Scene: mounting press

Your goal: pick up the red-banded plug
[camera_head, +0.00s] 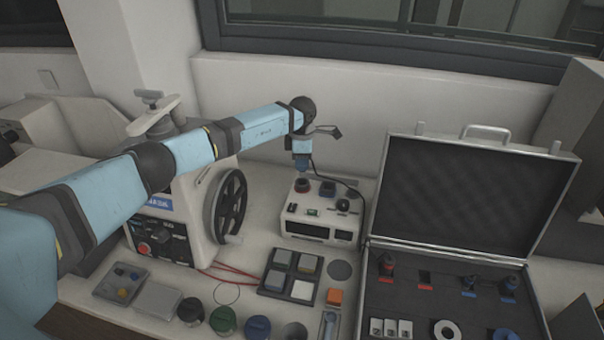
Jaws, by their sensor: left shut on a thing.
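My left gripper (302,165) points down above the white device with round sockets (320,232), over the red-ringed socket at its left. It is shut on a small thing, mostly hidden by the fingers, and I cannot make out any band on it. A plug with a red band (387,264) stands upright in the foam of the open case at the right, well apart from the gripper. Beside it is a dark slot with a red label (425,286), which looks empty. My right gripper is not in view.
Blue-marked plugs (509,284) stand further right in the open case (366,290). The press with its black handwheel (229,205) stands close to my left arm. A dark cable runs by the device.

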